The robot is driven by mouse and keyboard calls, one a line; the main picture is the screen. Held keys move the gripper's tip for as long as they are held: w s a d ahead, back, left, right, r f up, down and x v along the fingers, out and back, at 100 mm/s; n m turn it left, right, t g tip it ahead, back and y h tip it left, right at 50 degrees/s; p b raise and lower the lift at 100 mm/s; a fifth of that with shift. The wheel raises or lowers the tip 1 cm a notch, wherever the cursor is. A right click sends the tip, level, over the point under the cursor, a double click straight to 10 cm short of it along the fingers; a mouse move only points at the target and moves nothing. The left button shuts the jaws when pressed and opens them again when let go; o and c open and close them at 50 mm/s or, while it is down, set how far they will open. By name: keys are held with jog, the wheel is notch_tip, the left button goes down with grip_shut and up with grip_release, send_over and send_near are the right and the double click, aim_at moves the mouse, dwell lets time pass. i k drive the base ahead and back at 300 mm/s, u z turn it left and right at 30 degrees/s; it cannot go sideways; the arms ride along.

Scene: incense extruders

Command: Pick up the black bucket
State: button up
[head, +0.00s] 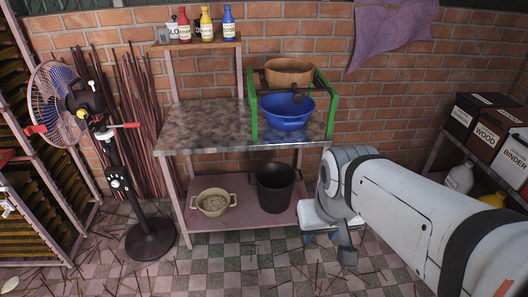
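The black bucket (274,190) stands upright on the lower shelf (240,222) of the metal-topped table, in the head view. Its open top faces up and it looks empty. My arm comes in from the right, and its end, my gripper (347,256), hangs low to the right of the bucket and apart from it. The gripper is small and partly hidden by the arm, so I cannot tell whether its fingers are apart. I see nothing held in it.
A beige two-handled pot (213,203) sits left of the bucket on the same shelf. The tabletop (205,128) is above both. A blue basin (286,112) sits in a green frame (333,115). A fan (150,238) stands left. The floor in front is open, with scattered sticks.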

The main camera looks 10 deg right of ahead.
aim_at(275, 180)
jog(key=z, duration=2.5)
jog(key=k, duration=1.2)
jog(key=u, duration=1.85)
jog(key=i, duration=1)
